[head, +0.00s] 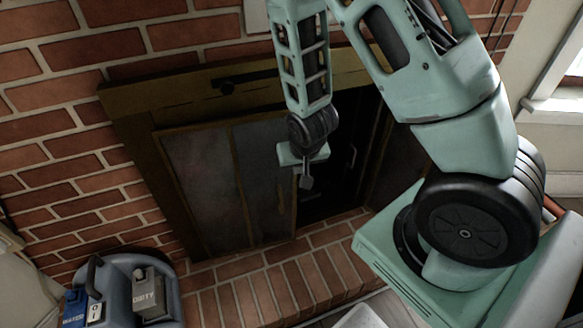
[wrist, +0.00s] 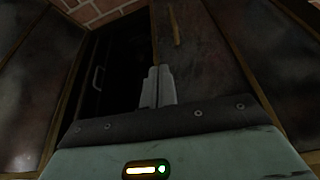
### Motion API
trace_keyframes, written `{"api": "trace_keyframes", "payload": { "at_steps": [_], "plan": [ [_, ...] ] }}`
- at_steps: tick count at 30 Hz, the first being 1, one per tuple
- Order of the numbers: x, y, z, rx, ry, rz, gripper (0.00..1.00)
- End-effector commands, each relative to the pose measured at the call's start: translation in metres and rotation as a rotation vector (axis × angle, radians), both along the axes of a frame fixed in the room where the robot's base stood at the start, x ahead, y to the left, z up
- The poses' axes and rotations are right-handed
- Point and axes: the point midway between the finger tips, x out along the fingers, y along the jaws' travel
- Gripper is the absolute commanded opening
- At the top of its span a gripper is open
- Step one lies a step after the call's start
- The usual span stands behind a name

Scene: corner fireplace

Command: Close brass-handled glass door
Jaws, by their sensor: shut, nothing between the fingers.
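The fireplace's glass door has two dark panels left of the opening in the head view (head: 205,185). In the wrist view, a panel beside the opening (wrist: 205,50) carries a slim upright brass handle (wrist: 174,25). My gripper (head: 307,183) is shut and empty, fingers pointing down, in front of the opening's left edge in the head view. In the wrist view its fingertips (wrist: 158,72) overlap the border between the dark opening and that panel; whether they touch it I cannot tell.
The dark fireplace opening (head: 335,185) shows a pale handle (head: 350,158) inside or at its far side. Another dark panel (head: 402,170) stands to the right. A brick hearth (head: 265,285) runs below.

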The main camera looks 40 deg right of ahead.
Motion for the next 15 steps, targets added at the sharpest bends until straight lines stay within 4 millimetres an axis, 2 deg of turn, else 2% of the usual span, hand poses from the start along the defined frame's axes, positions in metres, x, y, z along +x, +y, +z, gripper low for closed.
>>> {"api": "trace_keyframes", "payload": {
  "at_steps": [15],
  "plan": [
    [0.033, -0.014, -0.084, 0.000, 0.002, 0.004, 0.00]
  ]
}}
